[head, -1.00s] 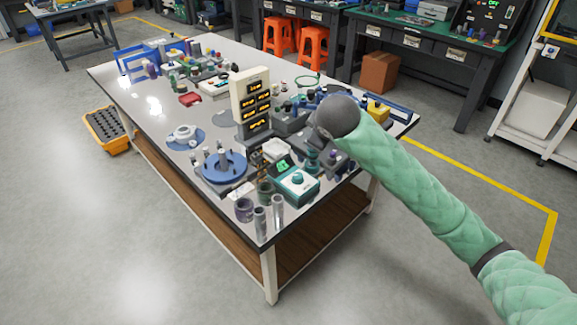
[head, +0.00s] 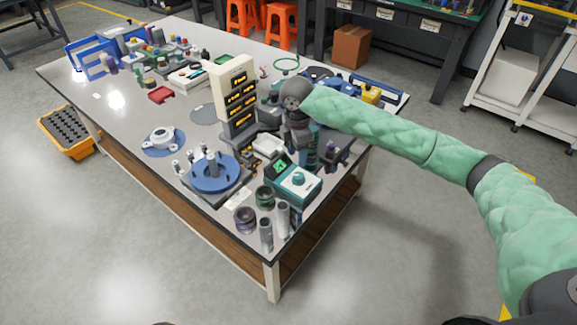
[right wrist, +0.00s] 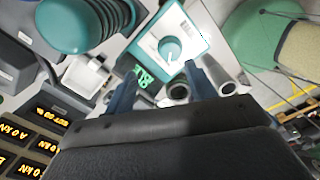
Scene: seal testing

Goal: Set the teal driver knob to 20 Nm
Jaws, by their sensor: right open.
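The teal driver (head: 291,182) is a box with a white top near the table's front right corner. Its round teal knob (head: 298,179) stands on the white top. The right wrist view shows the knob (right wrist: 170,48) from above, with a pale pointer mark. A green-lit readout (right wrist: 146,77) sits beside it; I cannot read its value surely. My right gripper (head: 301,142) hangs just behind the driver. In the right wrist view its two blue-grey fingers (right wrist: 162,88) are apart and empty, with the knob beyond their tips, untouched. My left gripper is out of view.
A tall display post (head: 236,92) with several amber readouts stands left of my right arm. A blue round fixture (head: 214,174), dark ring parts (head: 246,219) and grey metal tubes (head: 266,235) crowd the near corner. A ribbed teal object (right wrist: 88,25) is close to the right gripper.

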